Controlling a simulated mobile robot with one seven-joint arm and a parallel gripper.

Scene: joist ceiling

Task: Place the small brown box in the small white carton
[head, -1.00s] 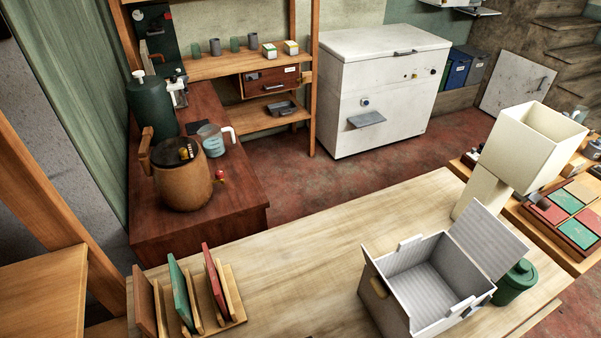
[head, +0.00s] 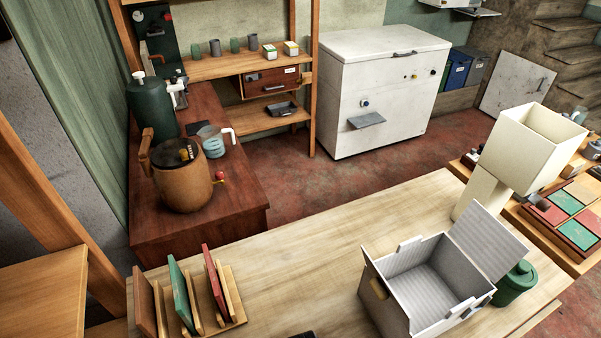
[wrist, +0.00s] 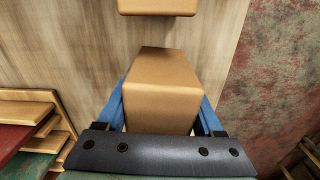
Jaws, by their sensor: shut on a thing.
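In the wrist view, my gripper (wrist: 160,106) has its blue fingers on both sides of a small brown box (wrist: 161,88) and is shut on it. The table top shows beneath the box; the gap between them is hard to judge. A second tan-brown block (wrist: 158,6) is cut off at the top of the wrist view. In the head view, the small white carton (head: 384,312) stands upright on the table with flaps open, and its visible inside looks empty. The held box does not show in the head view.
On the pale table (head: 310,262), a wooden rack (head: 236,312) with upright panels stands left of the carton. A green canister (head: 514,284) is close at its right, and a cream lamp (head: 530,150) stands behind.

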